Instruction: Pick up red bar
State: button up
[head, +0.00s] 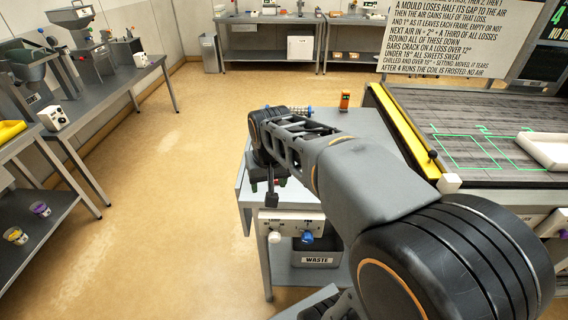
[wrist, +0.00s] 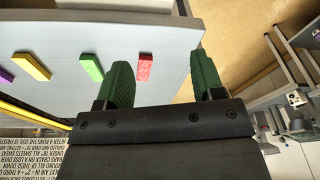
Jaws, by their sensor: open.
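The red bar (wrist: 145,68) lies on a pale grey table top (wrist: 180,25) in the wrist view. It shows between my two green fingers, nearer the left one, and looks some way beyond them. My gripper (wrist: 162,68) is open with nothing between its fingers. In the head view my gripper (head: 269,188) hangs over the near left edge of the small grey table (head: 243,190). I cannot make out the red bar in the head view, where my arm covers much of the table.
A green bar (wrist: 91,67), a yellow bar (wrist: 37,67) and a purple bar (wrist: 6,76) lie in a row left of the red one. In the head view an orange device (head: 345,99) stands behind my arm. A waste bin (head: 317,254) sits below. Open floor (head: 180,190) lies left.

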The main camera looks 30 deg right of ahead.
jog(key=w+d+r+m+g+p, duration=0.1)
jog(key=w+d+r+m+p, duration=0.1)
jog(key=w+d, duration=0.3)
jog(key=w+d+r+m+g+p, duration=0.15)
jog(key=w+d, duration=0.25)
jog(key=w, duration=0.4)
jog(key=shift+m, duration=0.55)
jog(key=f, duration=0.4)
jog(key=f+p, duration=0.1)
jog(key=f, duration=0.2)
jog(key=shift+w+a+f, duration=0.1)
jog(key=shift+w+f, duration=0.1)
jog(key=shift+f, duration=0.15)
jog(key=shift+a+f+p, duration=0.1)
jog(key=shift+f+p, duration=0.7)
jog(key=shift+f, duration=2.35)
jog(key=shift+c, duration=0.4)
jog(key=c, duration=0.9)
